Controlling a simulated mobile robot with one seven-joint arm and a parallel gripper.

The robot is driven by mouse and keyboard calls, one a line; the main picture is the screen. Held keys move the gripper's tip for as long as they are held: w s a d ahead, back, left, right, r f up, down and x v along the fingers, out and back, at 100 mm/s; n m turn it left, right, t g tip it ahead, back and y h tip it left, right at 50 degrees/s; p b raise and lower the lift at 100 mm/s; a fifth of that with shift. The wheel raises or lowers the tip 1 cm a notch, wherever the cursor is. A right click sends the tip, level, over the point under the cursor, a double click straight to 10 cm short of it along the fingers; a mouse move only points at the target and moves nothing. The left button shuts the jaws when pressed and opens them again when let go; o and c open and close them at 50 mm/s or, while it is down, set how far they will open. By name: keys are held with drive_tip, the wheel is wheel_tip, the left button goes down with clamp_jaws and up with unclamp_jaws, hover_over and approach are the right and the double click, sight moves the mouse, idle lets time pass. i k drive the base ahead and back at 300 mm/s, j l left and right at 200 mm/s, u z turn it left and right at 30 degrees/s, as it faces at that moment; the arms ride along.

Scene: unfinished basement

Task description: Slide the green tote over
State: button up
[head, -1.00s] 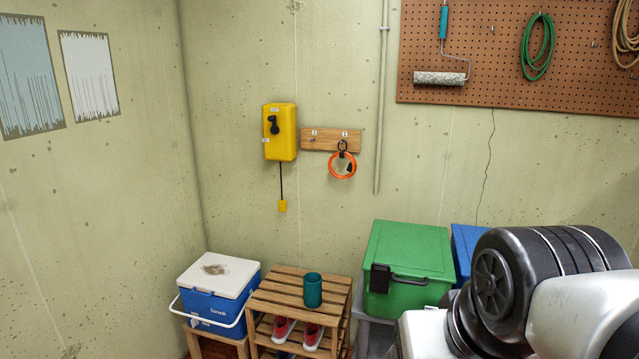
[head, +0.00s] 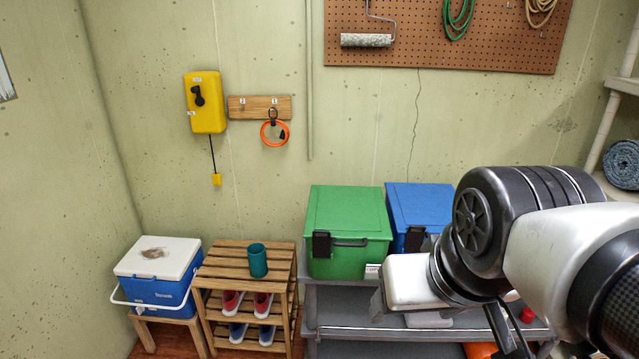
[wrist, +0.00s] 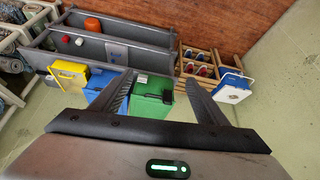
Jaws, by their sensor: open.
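The green tote (head: 348,218) stands lidded on the left end of the grey shelf's top, with a dark latch and handle on its front. It also shows in the wrist view (wrist: 150,108), partly behind my fingers. A blue tote (head: 418,205) stands close to its right in the head view, partly covered by my arm. My gripper (wrist: 158,82) is open, its two dark fingers spread with nothing between them. In the wrist picture the fingers frame the green tote. The distance to it is hard to judge.
The grey shelf (head: 345,322) extends right behind my arm. Left of it stand a slatted wooden rack (head: 222,272) with a teal cup (head: 257,260) on top and shoes below, and a blue-white cooler (head: 158,275). A yellow bin (wrist: 72,72) stands beside the blue tote.

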sight(345, 264)
drive_tip(key=i+j, duration=0.65)
drive_tip(key=i, duration=0.15)
drive_tip(key=i+j+z, duration=0.1)
drive_tip(key=z, duration=0.35)
drive_tip(key=i+j+z, duration=0.1)
drive_tip(key=z, duration=0.35)
drive_tip(key=i+j+z, duration=0.1)
drive_tip(key=j+z, duration=0.15)
drive_tip(key=z, duration=0.2)
